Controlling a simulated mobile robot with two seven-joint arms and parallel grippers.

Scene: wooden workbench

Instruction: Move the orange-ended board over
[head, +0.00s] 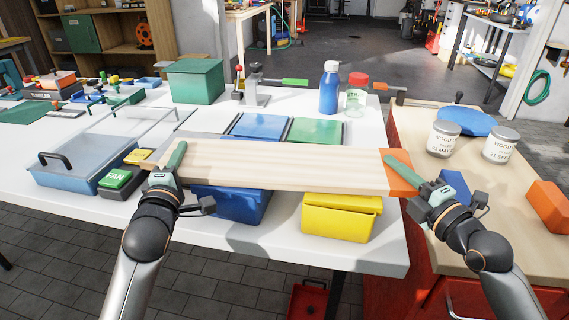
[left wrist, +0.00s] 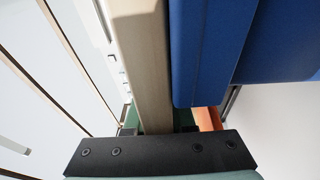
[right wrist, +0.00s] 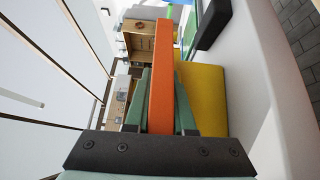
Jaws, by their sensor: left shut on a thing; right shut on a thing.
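The board (head: 280,166) is long, pale wood with an orange right end (head: 401,172). It spans between my two grippers in the head view, above or in front of the blue and yellow bins; its exact height is unclear. My left gripper (head: 174,163) is shut on the board's left end. My right gripper (head: 398,168) is shut on the orange end. In the left wrist view the pale board (left wrist: 140,60) runs into the jaws beside a blue bin. In the right wrist view the orange end (right wrist: 161,85) sits between the green fingers.
A blue bin (head: 232,205) and a yellow bin (head: 340,218) stand at the white table's front. A clear bluish bin (head: 80,168) and a FAN box (head: 117,178) are left. Two cans (head: 443,138) and an orange block (head: 549,205) stand on the wooden bench (head: 500,235) at right.

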